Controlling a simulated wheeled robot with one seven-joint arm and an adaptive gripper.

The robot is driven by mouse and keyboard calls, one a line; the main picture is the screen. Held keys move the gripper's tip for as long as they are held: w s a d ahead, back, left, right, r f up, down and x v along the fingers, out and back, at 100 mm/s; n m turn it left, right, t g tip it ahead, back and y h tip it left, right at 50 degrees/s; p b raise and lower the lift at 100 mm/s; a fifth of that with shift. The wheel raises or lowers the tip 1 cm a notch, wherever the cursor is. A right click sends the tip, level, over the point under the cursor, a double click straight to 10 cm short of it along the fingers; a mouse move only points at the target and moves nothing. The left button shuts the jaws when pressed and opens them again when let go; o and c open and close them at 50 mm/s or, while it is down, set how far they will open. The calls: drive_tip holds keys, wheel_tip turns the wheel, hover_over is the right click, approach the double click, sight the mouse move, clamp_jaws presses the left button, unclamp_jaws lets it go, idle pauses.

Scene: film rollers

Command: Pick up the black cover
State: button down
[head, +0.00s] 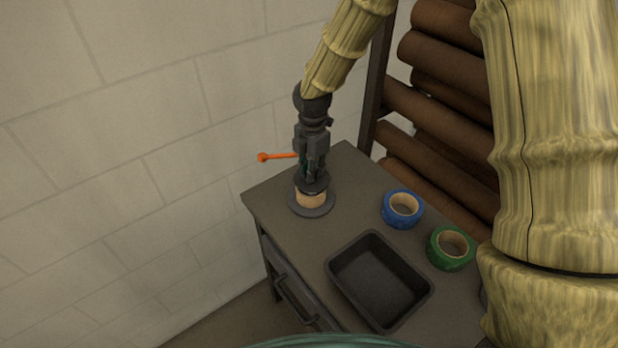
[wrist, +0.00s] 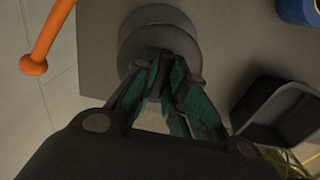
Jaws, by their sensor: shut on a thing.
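The black cover (head: 312,183) is a small dark disc at the far left part of the cabinet top. It is above a beige cylinder (head: 311,200) with a wider dark round base (head: 299,207). My gripper (head: 313,173) points down from above, its fingers shut on the middle of the cover. In the wrist view, the fingertips (wrist: 165,62) meet over the cover (wrist: 189,48), which looks like a grey disc overlapping a second one (wrist: 150,14). The fingers hide its centre. I cannot tell whether the cover rests on the cylinder or is slightly raised.
An orange rod with a round end (head: 268,157) is close left of my gripper. A blue tape roll (head: 388,210), a green tape roll (head: 437,251) and an empty black tray (head: 345,272) are to the right on the cabinet (head: 267,197). A brick wall is left; brown rollers stand behind.

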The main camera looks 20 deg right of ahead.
drive_tip(key=s+a+r+b, duration=0.35)
drive_tip(key=s+a, duration=0.55)
drive_tip(key=s, duration=0.3)
drive_tip(key=shift+s+a+r+p, duration=0.1)
drive_tip(key=shift+r+p, duration=0.6)
drive_tip(key=shift+p, duration=0.15)
drive_tip(key=shift+s+a+r+p, duration=0.1)
drive_tip(key=shift+s+r+p, duration=0.05)
drive_tip(key=shift+r+p, duration=0.6)
drive_tip(key=shift+s+a+r+p, duration=0.1)
drive_tip(key=shift+r+p, duration=0.5)
drive_tip(key=shift+p, duration=0.3)
